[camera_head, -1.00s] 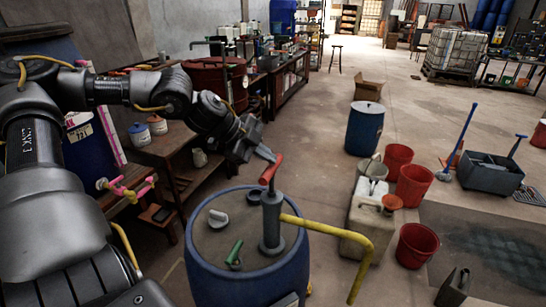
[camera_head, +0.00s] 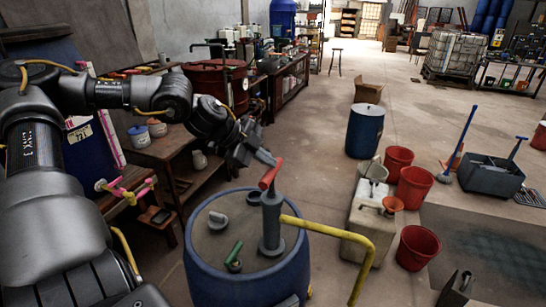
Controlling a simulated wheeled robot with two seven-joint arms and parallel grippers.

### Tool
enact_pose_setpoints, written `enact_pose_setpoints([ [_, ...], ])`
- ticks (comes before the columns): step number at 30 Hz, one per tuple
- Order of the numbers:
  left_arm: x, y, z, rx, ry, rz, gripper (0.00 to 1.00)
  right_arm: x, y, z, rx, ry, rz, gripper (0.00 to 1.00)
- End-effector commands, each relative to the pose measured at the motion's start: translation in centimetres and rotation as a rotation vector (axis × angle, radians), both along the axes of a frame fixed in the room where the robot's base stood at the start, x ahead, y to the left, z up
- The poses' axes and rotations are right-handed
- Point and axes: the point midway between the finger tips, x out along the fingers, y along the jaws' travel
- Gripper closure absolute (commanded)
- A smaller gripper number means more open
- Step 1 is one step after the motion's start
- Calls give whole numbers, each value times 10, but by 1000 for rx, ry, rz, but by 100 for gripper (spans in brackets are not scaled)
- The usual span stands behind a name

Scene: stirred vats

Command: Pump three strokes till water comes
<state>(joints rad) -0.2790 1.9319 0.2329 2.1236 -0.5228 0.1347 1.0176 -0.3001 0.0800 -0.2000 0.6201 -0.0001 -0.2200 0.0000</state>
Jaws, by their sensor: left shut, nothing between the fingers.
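The hand pump stands upright on top of a blue drum (camera_head: 240,277). It has a grey body (camera_head: 271,225), a red handle (camera_head: 271,173) at its top and a yellow spout pipe (camera_head: 335,230) that bends down to the right. My left gripper (camera_head: 270,158) is shut with nothing in it, close to the upper end of the red handle. Whether its fingertips touch the handle I cannot tell. No water shows at the spout, whose lower end is cut off by the picture edge.
A white jerrycan (camera_head: 368,222) with an orange funnel (camera_head: 393,205) stands right of the spout. Red buckets (camera_head: 416,247), another blue drum (camera_head: 364,131) and a grey mop bucket (camera_head: 490,175) stand beyond. A wooden bench (camera_head: 165,150) is at the left.

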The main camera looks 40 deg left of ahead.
Motion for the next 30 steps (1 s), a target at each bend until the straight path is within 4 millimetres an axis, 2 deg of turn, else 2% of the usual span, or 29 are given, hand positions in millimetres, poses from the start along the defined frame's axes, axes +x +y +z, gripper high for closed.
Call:
enact_pose_setpoints([
  [30,-1,0,-15,1,6,0,100,0,0,-12,0,0,0,64],
])
